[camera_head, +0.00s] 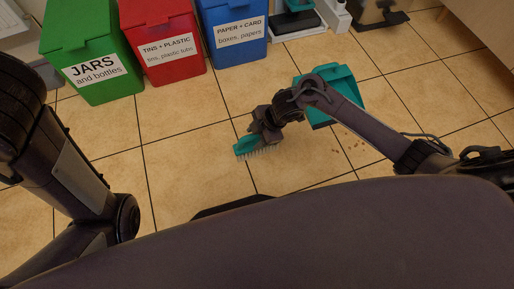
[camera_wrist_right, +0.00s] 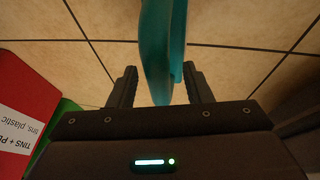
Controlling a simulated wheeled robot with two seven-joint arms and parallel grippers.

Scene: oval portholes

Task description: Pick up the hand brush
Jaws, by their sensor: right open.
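The hand brush (camera_head: 247,146) is teal with pale bristles and lies on the tiled floor in the head view. My right gripper (camera_head: 258,134) is right at the brush, its jaws over the handle end. In the right wrist view the teal brush handle (camera_wrist_right: 162,50) runs between the two fingers of my right gripper (camera_wrist_right: 157,88), with a gap to the left finger and the right finger close beside it. The jaws are open. My left arm shows at the left of the head view, but its gripper is out of view.
A teal dustpan (camera_head: 346,82) lies behind my right forearm, with small crumbs (camera_head: 350,146) on the floor near it. Green (camera_head: 92,52), red (camera_head: 162,42) and blue (camera_head: 236,32) bins stand along the back. Floor left of the brush is clear.

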